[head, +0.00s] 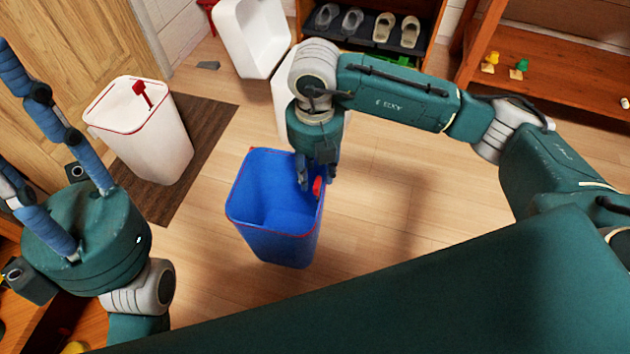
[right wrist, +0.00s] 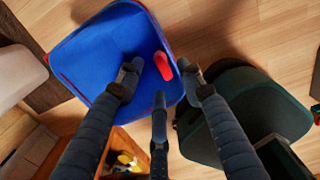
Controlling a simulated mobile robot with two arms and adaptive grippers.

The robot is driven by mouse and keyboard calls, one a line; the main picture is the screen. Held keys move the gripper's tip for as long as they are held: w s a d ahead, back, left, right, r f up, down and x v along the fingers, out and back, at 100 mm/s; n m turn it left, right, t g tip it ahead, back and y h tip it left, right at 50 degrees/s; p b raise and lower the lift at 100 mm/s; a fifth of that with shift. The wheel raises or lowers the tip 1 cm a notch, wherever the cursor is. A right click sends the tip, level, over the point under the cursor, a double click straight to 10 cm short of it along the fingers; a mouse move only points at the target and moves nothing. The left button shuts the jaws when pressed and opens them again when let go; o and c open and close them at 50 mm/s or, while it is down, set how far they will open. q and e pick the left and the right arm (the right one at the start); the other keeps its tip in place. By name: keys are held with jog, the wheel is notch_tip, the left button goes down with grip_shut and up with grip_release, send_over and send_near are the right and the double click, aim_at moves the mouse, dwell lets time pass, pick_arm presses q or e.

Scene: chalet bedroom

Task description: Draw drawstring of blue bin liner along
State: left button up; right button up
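The blue bin (head: 268,232), lined in blue with a red drawstring along its rim, stands upright on the floor; its inside shows in the right wrist view (right wrist: 100,58). A red drawstring tab (head: 317,186) is at its right rim, and shows in the right wrist view (right wrist: 163,66). My right gripper (head: 318,178) points down over that rim. In the right wrist view its fingers (right wrist: 160,82) are apart around the tab, with no clear grip on it. My left gripper (head: 22,110) is raised at the left, its fingers spread and empty, partly cut off.
A white bin (head: 152,150) with a red tab stands on a dark mat (head: 205,130) at the left. More white bins (head: 252,38) stand behind my right arm. A shoe shelf (head: 415,60) and a wooden bench (head: 555,75) are at the back. Floor right of the blue bin is clear.

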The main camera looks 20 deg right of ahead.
aim_at(317, 186)
jog(key=shift+f+b, duration=0.35)
jog(key=shift+f, duration=1.1)
grip_shut()
